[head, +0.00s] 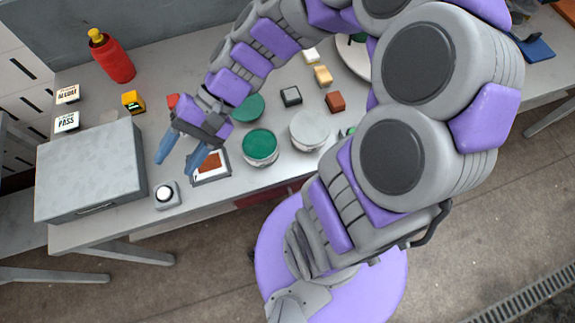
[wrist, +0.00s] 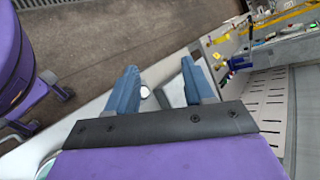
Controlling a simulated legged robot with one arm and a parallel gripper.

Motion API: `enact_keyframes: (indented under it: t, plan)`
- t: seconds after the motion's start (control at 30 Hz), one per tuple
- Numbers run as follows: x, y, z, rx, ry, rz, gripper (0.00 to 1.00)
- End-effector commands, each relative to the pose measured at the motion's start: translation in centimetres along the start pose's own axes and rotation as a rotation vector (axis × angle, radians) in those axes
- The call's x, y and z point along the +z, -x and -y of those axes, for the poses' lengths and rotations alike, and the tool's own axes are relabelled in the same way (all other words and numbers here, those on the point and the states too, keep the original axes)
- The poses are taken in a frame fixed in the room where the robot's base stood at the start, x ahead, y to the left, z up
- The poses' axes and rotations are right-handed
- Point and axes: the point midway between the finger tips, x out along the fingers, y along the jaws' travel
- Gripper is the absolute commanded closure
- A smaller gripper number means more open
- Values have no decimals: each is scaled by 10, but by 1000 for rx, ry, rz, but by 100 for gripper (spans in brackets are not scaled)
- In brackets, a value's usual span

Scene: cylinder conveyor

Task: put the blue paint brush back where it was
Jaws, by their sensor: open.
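I cannot make out a paint brush for certain in either view. A flat blue object (head: 536,47) lies at the far right of the head view, too small to identify. My gripper (head: 176,166) is open, its two blue fingers spread above the front of the table. Nothing shows between the fingers. In the wrist view the open gripper (wrist: 160,88) appears with the white button in the background. A paint can with green paint (head: 260,146) and a pale grey can (head: 309,130) stand right of the gripper.
A grey metal box (head: 90,170) is left of the gripper. A white button (head: 165,194) sits near the table's front edge. A framed picture (head: 210,167) lies just right of the fingers. A red bottle (head: 113,60) stands at the back left. Small blocks are behind the cans.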

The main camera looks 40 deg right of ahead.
Motion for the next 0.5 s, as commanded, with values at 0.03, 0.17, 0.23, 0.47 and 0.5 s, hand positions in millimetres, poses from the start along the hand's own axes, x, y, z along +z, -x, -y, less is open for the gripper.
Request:
enact_keyframes:
  t: [0.03, 0.17, 0.23, 0.47, 0.5]
  plan:
    - [15, -2, -13, 100, 52, -9, 48]
    - [41, 3, -52, 343, 149, -38, 48]
    - [53, 13, -74, 471, 192, -61, 48]
    - [78, 64, -129, 819, 272, -158, 48]
    - [81, 72, -135, 858, 279, -176, 48]
